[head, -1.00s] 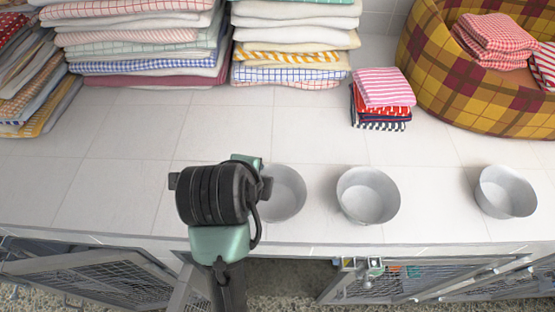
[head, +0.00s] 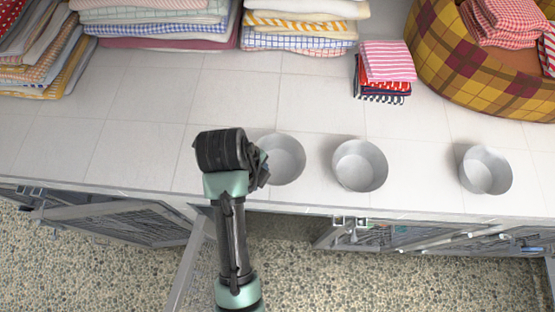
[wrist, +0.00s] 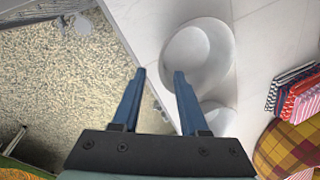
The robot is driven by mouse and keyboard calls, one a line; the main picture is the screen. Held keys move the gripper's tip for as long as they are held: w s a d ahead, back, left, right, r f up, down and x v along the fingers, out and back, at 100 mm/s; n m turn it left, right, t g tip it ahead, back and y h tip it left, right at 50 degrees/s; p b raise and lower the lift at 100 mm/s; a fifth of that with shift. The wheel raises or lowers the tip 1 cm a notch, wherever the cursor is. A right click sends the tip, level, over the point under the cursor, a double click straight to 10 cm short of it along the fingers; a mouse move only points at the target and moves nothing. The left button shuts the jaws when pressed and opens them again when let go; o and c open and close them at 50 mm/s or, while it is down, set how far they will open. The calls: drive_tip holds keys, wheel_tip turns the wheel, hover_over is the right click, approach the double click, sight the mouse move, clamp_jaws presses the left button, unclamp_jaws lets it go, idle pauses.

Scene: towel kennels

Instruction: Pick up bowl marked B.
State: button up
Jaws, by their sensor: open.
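Three plain grey-white bowls stand in a row near the counter's front edge: a left bowl (head: 280,159), a middle bowl (head: 360,166) and a right bowl (head: 486,171). No letter is readable on any, so I cannot tell which is B. My gripper (wrist: 160,73) is open and empty, with two blue fingers apart. In the wrist view the left bowl (wrist: 198,52) lies just beyond the right fingertip, and the middle bowl (wrist: 220,120) is partly hidden by that finger.
Folded towel stacks (head: 300,28) line the back of the counter (head: 130,145). A small towel pile (head: 386,68) and a plaid basket (head: 450,60) stand back right. Open mesh kennel doors (head: 110,225) stick out below the front edge.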

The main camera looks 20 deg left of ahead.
drive_tip(key=shift+p+x, duration=1.1)
drive_tip(key=shift+x, duration=1.85)
drive_tip(key=shift+w, duration=0.15)
clamp_jaws()
